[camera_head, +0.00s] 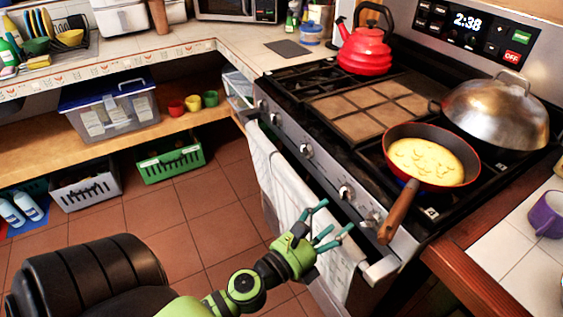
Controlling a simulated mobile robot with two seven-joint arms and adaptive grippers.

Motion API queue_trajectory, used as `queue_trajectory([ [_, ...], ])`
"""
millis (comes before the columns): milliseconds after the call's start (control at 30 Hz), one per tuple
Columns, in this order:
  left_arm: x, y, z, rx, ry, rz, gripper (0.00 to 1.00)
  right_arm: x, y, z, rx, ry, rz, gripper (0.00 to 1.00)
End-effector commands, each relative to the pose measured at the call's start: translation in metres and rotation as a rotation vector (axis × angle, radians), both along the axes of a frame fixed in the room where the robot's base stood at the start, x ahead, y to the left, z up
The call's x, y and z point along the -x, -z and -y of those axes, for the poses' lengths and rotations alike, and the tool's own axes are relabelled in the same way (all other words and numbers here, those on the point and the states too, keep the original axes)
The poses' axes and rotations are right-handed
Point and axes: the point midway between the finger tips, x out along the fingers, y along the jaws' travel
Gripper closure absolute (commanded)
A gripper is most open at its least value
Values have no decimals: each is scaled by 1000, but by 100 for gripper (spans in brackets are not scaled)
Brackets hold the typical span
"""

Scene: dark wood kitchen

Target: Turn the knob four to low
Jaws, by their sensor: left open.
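Several metallic knobs sit in a row on the slanted front panel of the stove (325,172). One knob (346,192) is just beyond my left gripper (335,216), and another knob (372,219) is close to its right. More knobs, including one further back (306,150), run up the panel to the left. No numbers or heat marks are readable, so the numbering and settings cannot be told. My left gripper is green with teal fingers. It is open and empty, in front of the panel near the oven towel, apart from the knobs. My right gripper is not in view.
A red pan (430,150) with yellow food sits on the front burner, its wooden handle (398,212) reaching out over the knob panel. A white towel (285,185) hangs on the oven handle. A metal lid (495,112) and red kettle (364,48) stand on the stove.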

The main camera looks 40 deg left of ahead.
Motion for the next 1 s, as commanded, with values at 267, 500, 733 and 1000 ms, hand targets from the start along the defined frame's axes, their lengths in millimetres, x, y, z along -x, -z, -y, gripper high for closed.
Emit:
queue_trajectory([
  [267, 5, 4, -53, 600, -285, -88, 31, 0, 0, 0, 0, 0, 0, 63],
  [500, 25, 36, -80, 1106, -539, -183, 31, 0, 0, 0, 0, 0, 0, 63],
  [733, 52, 72, -81, 1495, -769, -281, 31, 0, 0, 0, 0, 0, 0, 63],
  [1000, 88, 108, -62, 1832, -1031, -397, 31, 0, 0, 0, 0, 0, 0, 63],
])
